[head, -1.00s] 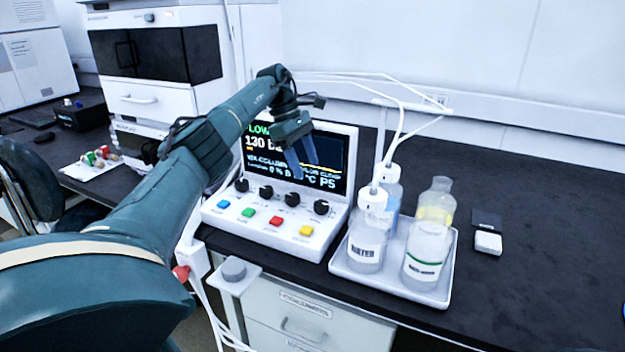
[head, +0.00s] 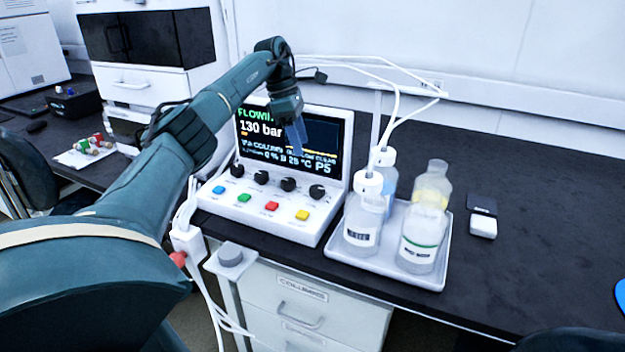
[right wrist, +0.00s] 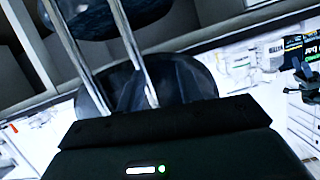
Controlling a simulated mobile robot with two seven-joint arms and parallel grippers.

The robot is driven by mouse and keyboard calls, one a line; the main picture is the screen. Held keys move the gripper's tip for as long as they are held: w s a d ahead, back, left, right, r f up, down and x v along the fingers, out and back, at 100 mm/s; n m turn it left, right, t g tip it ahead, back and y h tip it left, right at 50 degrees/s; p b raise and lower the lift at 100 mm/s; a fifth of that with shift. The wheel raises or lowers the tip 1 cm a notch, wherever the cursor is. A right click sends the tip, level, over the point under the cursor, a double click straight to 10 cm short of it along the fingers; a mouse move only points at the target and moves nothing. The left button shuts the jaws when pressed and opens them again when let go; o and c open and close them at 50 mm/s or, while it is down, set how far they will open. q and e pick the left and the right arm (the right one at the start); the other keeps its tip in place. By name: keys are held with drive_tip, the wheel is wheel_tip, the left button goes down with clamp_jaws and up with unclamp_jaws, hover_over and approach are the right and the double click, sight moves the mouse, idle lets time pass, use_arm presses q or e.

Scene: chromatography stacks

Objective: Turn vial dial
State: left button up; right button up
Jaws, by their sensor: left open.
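A white control unit (head: 262,222) stands on the dark bench with a lit screen (head: 325,135) reading "FLOWING" and "130 bar". Several black dials sit in a row below the screen, including a left dial (head: 237,170), a middle dial (head: 288,184) and a right dial (head: 317,191). I cannot read which one is the vial dial. My left gripper (head: 297,142) is open, pointing down in front of the screen, above the dials and apart from them. In the right wrist view, a dark housing with a green light fills the bottom; no right fingertips can be made out.
Blue, green, red and yellow buttons (head: 271,206) lie in front of the dials. A white tray (head: 434,284) with bottles and tubing stands close to the right. A grey knob (head: 230,254) sits at the front edge. The bench farther right is mostly clear.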

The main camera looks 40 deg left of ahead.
use_arm(q)
drive_tip(key=d+n+y+b, duration=0.1)
drive_tip(key=n, duration=0.3)
drive_tip(key=n+t+y+b, duration=0.2)
drive_tip(key=n+t+y, duration=0.1)
drive_tip(key=n, duration=0.7)
approach(317, 188)
drive_tip(key=b+x, duration=0.2)
drive_tip(key=x, duration=0.5)
drive_tip(key=shift+f, duration=0.15)
drive_tip(key=shift+w+f, duration=0.2)
drive_tip(key=shift+f, duration=0.35)
use_arm(e)
drive_tip(key=f, duration=0.1)
drive_tip(key=f+n, duration=0.1)
drive_tip(key=shift+s+a+f+t, duration=0.1)
drive_tip(key=shift+s+f+t, duration=0.1)
drive_tip(key=shift+f+t, duration=0.1)
use_arm(q)
drive_tip(key=shift+c, duration=0.4)
